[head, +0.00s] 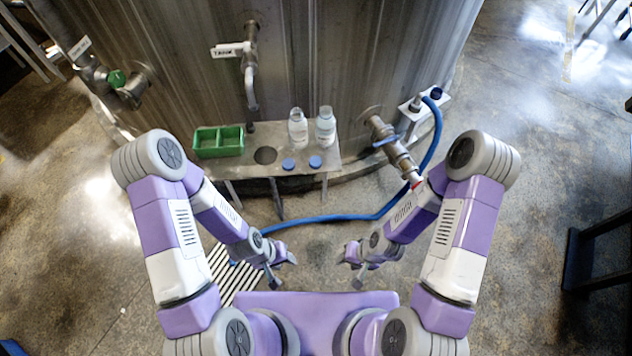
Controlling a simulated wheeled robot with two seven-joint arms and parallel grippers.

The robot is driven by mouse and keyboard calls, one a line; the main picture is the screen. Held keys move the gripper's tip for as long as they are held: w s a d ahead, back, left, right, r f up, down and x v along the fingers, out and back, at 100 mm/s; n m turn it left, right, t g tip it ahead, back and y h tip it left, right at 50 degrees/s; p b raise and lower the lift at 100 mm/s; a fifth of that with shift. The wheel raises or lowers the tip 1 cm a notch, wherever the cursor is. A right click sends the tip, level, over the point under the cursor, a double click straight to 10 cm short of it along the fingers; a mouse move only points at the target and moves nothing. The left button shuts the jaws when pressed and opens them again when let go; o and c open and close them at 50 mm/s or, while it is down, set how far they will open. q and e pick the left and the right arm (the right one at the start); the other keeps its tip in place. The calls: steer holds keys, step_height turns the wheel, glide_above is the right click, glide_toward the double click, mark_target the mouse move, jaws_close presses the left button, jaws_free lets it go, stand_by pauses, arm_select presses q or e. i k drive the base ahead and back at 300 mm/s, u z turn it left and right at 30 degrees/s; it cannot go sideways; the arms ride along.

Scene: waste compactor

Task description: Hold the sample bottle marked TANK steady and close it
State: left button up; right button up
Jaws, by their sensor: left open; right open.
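Two clear sample bottles with white labels stand upright and side by side on a metal shelf (220,167) fixed to the tank. They are a left bottle (298,130) and a right bottle (325,128). Their label text is too small to read, so I cannot tell which is marked TANK. Two blue caps lie on the shelf in front of them, a left cap (288,164) and a right cap (315,161). My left gripper (284,270) and my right gripper (350,268) are open and empty, low in front of the shelf and apart from everything on it.
A green two-compartment box (218,142) sits at the shelf's left. A valve pipe (392,148) juts out at the right. A blue hose (350,217) loops across the floor above a drain grate (232,275).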

mark_target(325, 124)
steer(key=z, duration=0.25)
steer(key=i, duration=0.9)
steer(key=z, duration=0.1)
